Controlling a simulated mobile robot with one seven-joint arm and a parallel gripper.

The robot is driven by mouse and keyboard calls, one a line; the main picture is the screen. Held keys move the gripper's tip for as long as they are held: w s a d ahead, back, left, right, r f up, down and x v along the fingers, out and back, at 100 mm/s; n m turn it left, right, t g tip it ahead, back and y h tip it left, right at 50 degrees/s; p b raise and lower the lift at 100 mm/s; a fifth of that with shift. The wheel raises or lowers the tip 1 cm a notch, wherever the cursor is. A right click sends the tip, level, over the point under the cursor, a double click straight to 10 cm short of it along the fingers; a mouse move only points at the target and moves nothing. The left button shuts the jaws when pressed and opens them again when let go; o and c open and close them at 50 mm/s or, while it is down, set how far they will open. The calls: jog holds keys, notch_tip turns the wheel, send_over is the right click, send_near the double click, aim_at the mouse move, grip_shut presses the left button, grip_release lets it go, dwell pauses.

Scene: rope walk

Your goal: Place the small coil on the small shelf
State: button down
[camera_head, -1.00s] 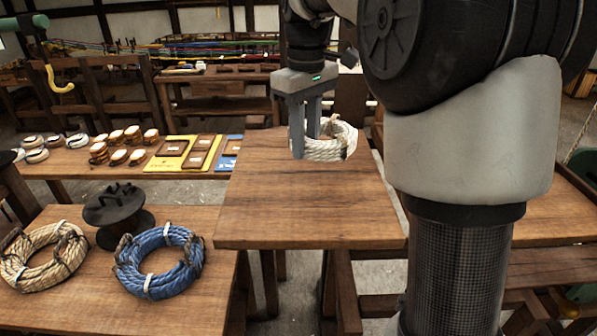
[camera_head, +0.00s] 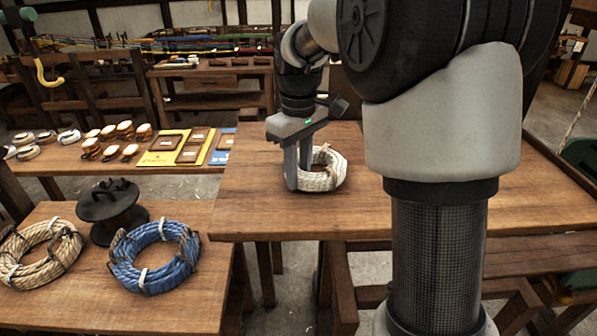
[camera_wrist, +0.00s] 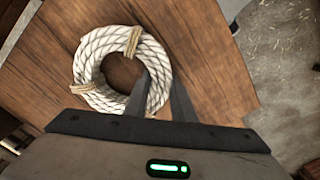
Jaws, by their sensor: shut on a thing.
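The small coil of white rope (camera_head: 329,172) is over the wooden tabletop (camera_head: 330,215) in the middle of the head view. My gripper (camera_head: 297,183) points down, with its fingers closed on the coil's near-left side. In the wrist view, the fingers (camera_wrist: 165,100) straddle the right wall of the coil (camera_wrist: 92,62), which has tan bindings. The coil lies flat or nearly so, and I cannot tell whether it touches the wood. I cannot tell which surface is the small shelf.
A blue rope coil (camera_head: 154,257), a tan rope coil (camera_head: 38,252) and a black-topped spool (camera_head: 110,208) occupy the lower left table. Several small coils and yellow and blue boards (camera_head: 168,150) lie on the bench behind. The wood right and front of the held coil is bare.

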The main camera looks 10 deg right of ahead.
jog(key=shift+f, duration=0.15)
jog(key=c, duration=1.5)
grip_release()
